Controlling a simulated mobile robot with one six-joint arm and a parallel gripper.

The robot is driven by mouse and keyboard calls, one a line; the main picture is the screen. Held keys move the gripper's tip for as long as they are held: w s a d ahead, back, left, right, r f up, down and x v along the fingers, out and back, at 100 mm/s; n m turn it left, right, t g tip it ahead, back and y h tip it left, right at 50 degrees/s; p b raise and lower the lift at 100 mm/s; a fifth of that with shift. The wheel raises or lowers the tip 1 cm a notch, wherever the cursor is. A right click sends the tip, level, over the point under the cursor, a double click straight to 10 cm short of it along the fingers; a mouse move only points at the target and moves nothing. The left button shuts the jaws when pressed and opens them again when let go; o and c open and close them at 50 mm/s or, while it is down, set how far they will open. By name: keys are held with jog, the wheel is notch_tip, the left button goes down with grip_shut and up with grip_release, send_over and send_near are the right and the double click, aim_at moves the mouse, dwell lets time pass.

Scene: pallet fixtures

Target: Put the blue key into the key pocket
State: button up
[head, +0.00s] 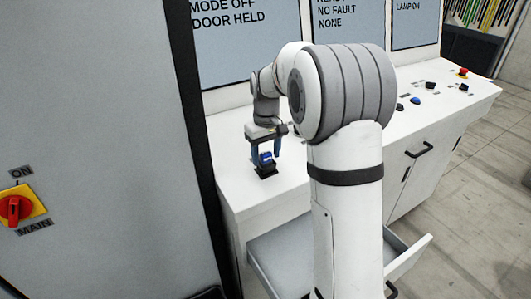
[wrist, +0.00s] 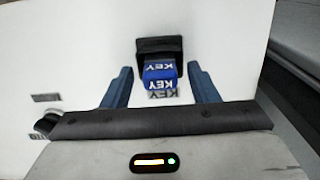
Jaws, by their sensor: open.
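The blue key (wrist: 159,72), a small block marked KEY, stands at the black key pocket (wrist: 160,45) on the white desk top. In the head view the blue key (head: 265,158) shows just above the dark pocket (head: 266,171); its lower part seems to be in the pocket, but I cannot tell how deep. My gripper (wrist: 160,68) is open, with one blue finger on each side of the key and a visible gap to both. In the head view my gripper (head: 266,150) points down over the key.
An open drawer (head: 285,255) juts out from the desk front below. Several buttons and a red emergency stop (head: 463,72) sit further right on the desk. A grey cabinet (head: 95,110) with a red main switch (head: 14,209) stands close on the left. Screens rise behind the desk.

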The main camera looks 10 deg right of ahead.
aim_at(266, 153)
jog(key=shift+r, duration=0.1)
notch_tip(266, 153, up, 11)
jog(key=b, duration=0.1)
jog(key=s+f+m+t, duration=0.1)
jog(key=s+f, duration=0.2)
jog(key=s, duration=1.1)
jog(key=s+f+m+t, duration=0.2)
jog(key=s+f, duration=0.2)
jog(key=s, duration=1.1)
jog(key=shift+f+m+t, duration=0.3)
jog(key=shift+f, duration=0.2)
jog(key=shift+c, duration=0.2)
